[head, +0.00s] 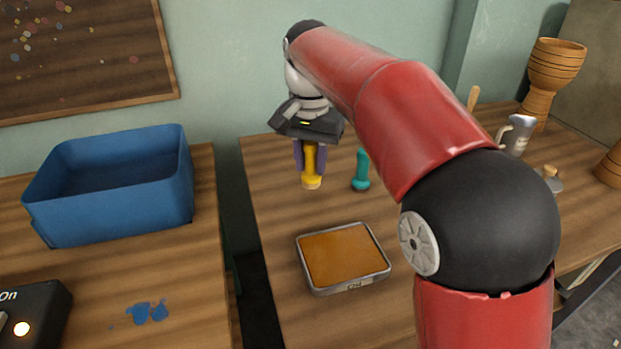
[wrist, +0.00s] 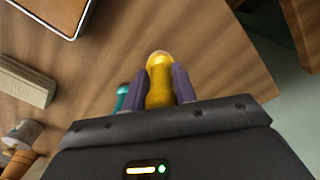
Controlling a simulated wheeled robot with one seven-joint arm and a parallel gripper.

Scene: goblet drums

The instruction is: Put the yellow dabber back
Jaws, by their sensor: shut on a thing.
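The yellow dabber (head: 311,170) is upright between the two purple fingers of my gripper (head: 310,155), near the back left of the right-hand table. My gripper is shut on it. Whether its base touches the table, I cannot tell. In the wrist view the yellow dabber (wrist: 159,83) points away from my gripper (wrist: 160,85). A teal dabber (head: 361,171) stands upright on the table just right of it, and shows partly in the wrist view (wrist: 122,96). A shallow metal tray with an orange-brown pad (head: 343,257) lies nearer the front.
A blue bin (head: 115,215) and a black box with a lit button (head: 35,312) are on the left table, across a gap. A goblet drum (head: 549,80) and a metal mug (head: 517,135) stand at the back right. A wooden block (wrist: 26,82) shows in the wrist view.

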